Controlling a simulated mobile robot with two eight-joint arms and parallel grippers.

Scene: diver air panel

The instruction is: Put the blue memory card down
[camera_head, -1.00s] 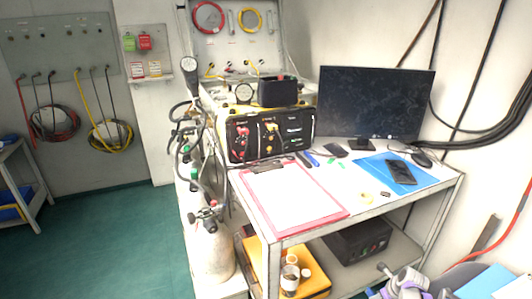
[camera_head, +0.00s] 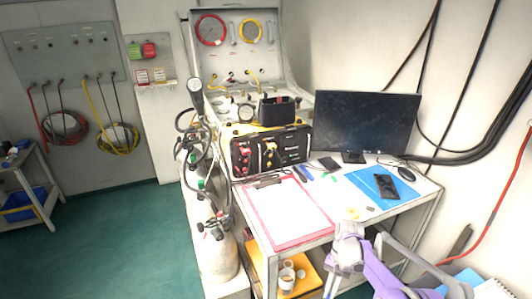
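I cannot make out the blue memory card; it may be too small to see or hidden. My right gripper (camera_head: 347,238), pale with purple arm links behind it, comes in from the lower right. It is at the front edge of the white table (camera_head: 335,193), near a small yellow ring (camera_head: 352,213). I cannot tell whether its fingers are open or shut, or whether they hold anything. My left gripper is not in view.
A red-edged clipboard (camera_head: 288,212) lies at the table's left. A black phone (camera_head: 386,187) lies on a blue sheet (camera_head: 367,180) at the right. A monitor (camera_head: 365,122) and a black air panel (camera_head: 270,152) stand behind. Gas cylinders (camera_head: 217,258) stand left of the table.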

